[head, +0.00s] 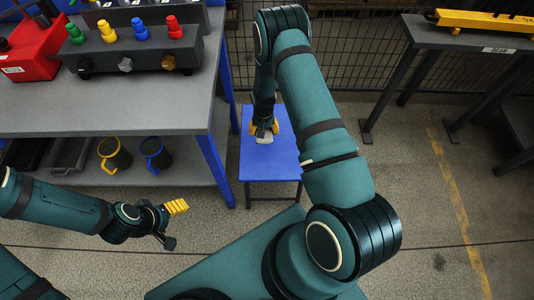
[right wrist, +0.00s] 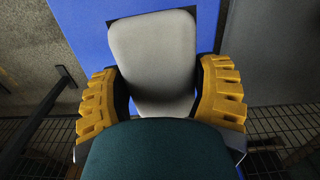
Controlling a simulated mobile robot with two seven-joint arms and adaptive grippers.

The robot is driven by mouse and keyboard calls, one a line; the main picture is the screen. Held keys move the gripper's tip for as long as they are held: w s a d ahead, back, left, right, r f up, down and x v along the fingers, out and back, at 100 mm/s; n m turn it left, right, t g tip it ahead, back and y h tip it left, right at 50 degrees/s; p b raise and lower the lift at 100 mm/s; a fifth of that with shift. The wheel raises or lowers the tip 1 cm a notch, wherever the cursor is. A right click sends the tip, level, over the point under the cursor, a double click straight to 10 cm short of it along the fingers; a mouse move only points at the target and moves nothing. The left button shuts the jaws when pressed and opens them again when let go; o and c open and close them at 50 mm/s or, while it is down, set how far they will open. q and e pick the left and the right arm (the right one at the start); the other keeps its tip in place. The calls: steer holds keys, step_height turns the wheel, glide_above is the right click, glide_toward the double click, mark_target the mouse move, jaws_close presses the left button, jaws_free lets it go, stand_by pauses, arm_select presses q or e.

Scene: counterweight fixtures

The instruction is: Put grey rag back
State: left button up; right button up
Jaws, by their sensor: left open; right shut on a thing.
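The grey rag (head: 264,140) is a light grey, rounded flat piece at the small blue table (head: 270,163). In the right wrist view the rag (right wrist: 154,62) sits between the yellow fingers of my right gripper (right wrist: 160,100), over the blue top. My right gripper (head: 264,129) is shut on the rag. Whether the rag touches the table top is not clear. My left gripper (head: 172,222) is open and empty, low in front of the grey workbench.
The workbench (head: 120,105) at left carries a dark block with coloured knobs (head: 140,45) and a red box (head: 32,50). Yellow and blue mugs (head: 155,154) stand on its lower shelf. A dark table (head: 470,38) with a yellow bar stands right. Wire fence runs behind.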

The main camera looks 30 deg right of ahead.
steer(key=b, duration=0.2)
glide_above(267, 150)
steer(key=shift+m, duration=0.4)
step_height(267, 150, down, 9)
steer(key=shift+s+f, duration=0.1)
steer(key=shift+s, duration=0.05)
steer(key=shift+f+b, duration=0.5)
steer(key=shift+f, duration=1.7)
steer(key=shift+f, duration=0.15)
steer(key=o, duration=1.3)
steer(key=shift+c, duration=0.2)
